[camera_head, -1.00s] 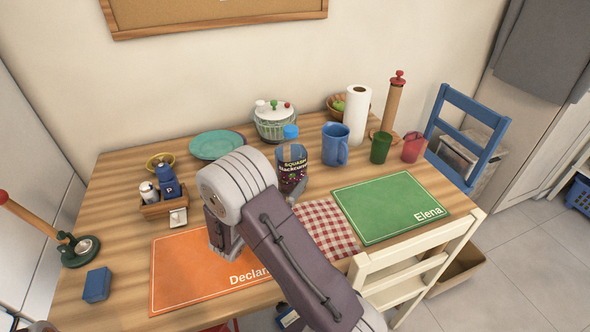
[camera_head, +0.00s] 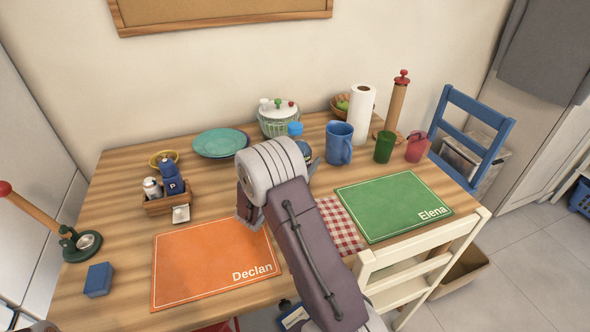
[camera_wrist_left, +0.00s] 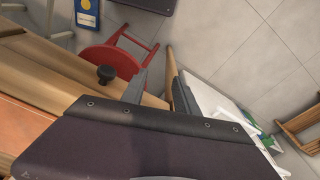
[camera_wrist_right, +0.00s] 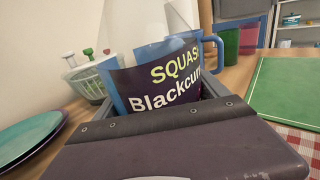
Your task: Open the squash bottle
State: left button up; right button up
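The squash bottle (camera_wrist_right: 165,78) has a clear upper part and a dark label reading "Squash Blackcurrant". In the head view its blue cap (camera_head: 295,129) shows above my right arm, which hides most of its body. My right gripper (camera_wrist_right: 160,88) has its fingers spread wide, one on each side of the bottle's lower part. I cannot tell whether they touch it. The bottle stands upright on the table. My left gripper (camera_wrist_left: 157,82) is empty, its fingers apart, over the floor beside the table edge. It does not show in the head view.
A blue mug (camera_head: 338,143), a green cup (camera_head: 383,147) and a paper roll (camera_head: 363,113) stand right of the bottle. A white-lidded bowl (camera_head: 278,119) is behind it and teal plates (camera_head: 219,142) are left. The orange mat (camera_head: 205,270) and green mat (camera_head: 390,205) lie in front.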

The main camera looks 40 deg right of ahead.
aim_at(301, 146)
jog(key=c, duration=1.4)
jog(key=shift+r, duration=0.15)
jog(key=shift+r, duration=0.3)
jog(key=r+p, duration=0.1)
jog(key=r, duration=0.1)
jog(key=r+p, duration=0.1)
jog(key=r, duration=0.1)
jog(key=shift+s+d, duration=0.1)
jog(key=shift+s, duration=0.1)
jog(key=s+d+r, duration=0.1)
jog(key=s+r, duration=0.1)
jog(key=s, duration=0.1)
jog(key=s+d+r+p, duration=0.1)
jog(key=s+d+r, duration=0.1)
jog(key=s, duration=0.2)
jog(key=s+d+r, duration=0.1)
jog(key=s+r, duration=0.1)
jog(key=s, duration=0.1)
jog(key=shift+s+d+p, duration=0.15)
jog(key=shift+s+p, duration=0.05)
jog(key=shift+p, duration=0.15)
